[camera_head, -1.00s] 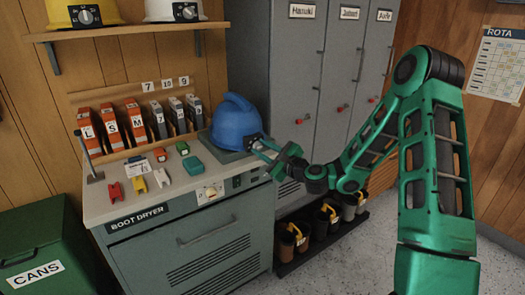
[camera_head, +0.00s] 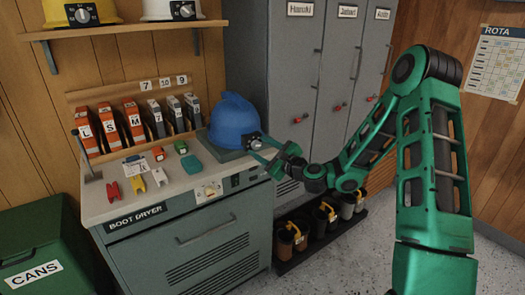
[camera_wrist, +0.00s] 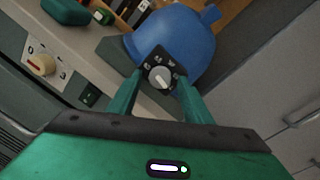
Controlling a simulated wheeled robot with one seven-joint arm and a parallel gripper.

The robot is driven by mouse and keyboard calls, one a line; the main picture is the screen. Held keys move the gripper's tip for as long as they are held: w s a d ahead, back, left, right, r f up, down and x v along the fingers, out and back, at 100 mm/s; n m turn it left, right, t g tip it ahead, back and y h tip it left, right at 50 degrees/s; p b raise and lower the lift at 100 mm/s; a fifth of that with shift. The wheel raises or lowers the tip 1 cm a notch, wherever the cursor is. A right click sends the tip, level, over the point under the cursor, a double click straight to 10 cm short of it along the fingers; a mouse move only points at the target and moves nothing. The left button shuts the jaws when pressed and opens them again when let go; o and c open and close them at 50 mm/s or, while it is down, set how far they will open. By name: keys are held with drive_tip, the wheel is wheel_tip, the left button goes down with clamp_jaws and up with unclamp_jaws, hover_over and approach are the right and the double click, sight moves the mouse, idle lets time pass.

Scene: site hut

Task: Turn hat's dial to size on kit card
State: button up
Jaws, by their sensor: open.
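The blue hard hat (camera_head: 234,122) sits on a grey pad at the right end of the boot dryer top. Its black dial plate with a light grey knob (camera_head: 256,144) faces my gripper. In the wrist view the knob (camera_wrist: 161,77) shows between my fingers, with markings on the plate too small to read. My gripper (camera_head: 262,150) is open, one finger on each side of the dial; whether the fingers touch it I cannot tell. A small white card (camera_head: 135,165) lies on the dryer top among small items; its writing is unreadable.
The boot dryer (camera_head: 150,205) has a control knob (camera_wrist: 40,64) on its front. Grey lockers (camera_head: 300,90) stand just right of the hat. Several labelled orange and grey items (camera_head: 108,127) stand behind. Yellow and white hats rest on the shelf (camera_head: 120,31).

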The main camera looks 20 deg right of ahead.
drive_tip(key=v, duration=1)
drive_tip(key=shift+s+d, duration=0.15)
drive_tip(key=shift+s, duration=0.1)
